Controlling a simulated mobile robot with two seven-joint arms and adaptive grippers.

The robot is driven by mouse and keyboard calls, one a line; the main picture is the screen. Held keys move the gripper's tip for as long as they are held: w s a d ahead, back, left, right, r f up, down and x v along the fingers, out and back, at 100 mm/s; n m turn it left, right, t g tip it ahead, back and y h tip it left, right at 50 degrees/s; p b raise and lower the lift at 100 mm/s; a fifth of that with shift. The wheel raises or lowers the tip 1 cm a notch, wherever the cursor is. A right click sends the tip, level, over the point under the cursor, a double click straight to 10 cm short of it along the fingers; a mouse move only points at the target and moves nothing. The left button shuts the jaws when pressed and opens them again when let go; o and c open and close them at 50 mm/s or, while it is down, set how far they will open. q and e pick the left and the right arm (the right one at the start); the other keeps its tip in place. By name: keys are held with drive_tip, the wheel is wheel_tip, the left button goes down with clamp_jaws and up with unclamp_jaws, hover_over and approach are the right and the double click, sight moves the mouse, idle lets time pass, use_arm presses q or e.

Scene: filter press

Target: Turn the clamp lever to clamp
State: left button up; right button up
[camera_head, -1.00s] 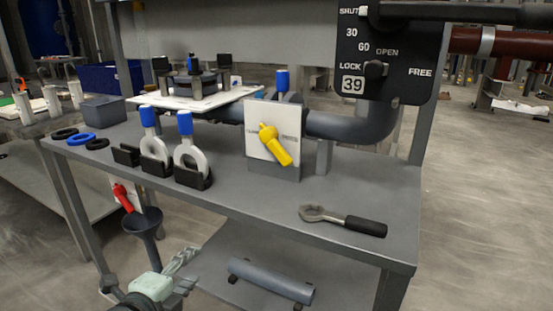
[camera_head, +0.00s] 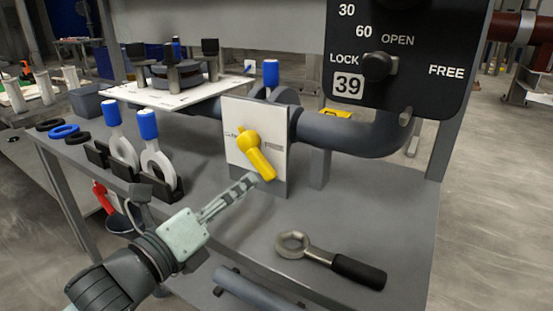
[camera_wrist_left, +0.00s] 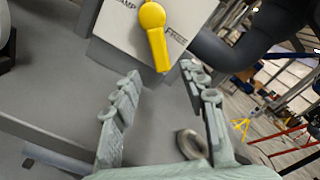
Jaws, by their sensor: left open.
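The yellow clamp lever (camera_head: 257,155) sits on a white plate (camera_head: 236,118) on the front of a grey block on the bench. It slants down to the right in the head view. In the left wrist view the lever (camera_wrist_left: 155,38) points at the gap between my fingers, near the printed word FREE; part of another word, ending in AMP, shows at its left. My left gripper (camera_head: 250,182) is just below and in front of the lever's tip. My right gripper is not in view.
A wrench (camera_head: 330,262) with a black handle lies on the bench at the right. A grey pipe (camera_head: 350,135) runs behind the plate. A black panel (camera_head: 395,60) hangs at upper right.

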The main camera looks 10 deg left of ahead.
sight(261, 170)
use_arm(q)
drive_tip(key=shift+w+d+r, duration=0.1)
drive_tip(key=shift+w, duration=0.25)
drive_tip(key=shift+w+d+r, duration=0.1)
drive_tip(key=shift+w+d, duration=0.05)
drive_tip(key=shift+w, duration=0.2)
drive_tip(key=p+x, duration=0.1)
drive_tip(key=x, duration=0.4)
drive_tip(key=shift+w+d, duration=0.2)
drive_tip(key=shift+w, duration=0.25)
drive_tip(key=c, duration=0.9)
clamp_jaws()
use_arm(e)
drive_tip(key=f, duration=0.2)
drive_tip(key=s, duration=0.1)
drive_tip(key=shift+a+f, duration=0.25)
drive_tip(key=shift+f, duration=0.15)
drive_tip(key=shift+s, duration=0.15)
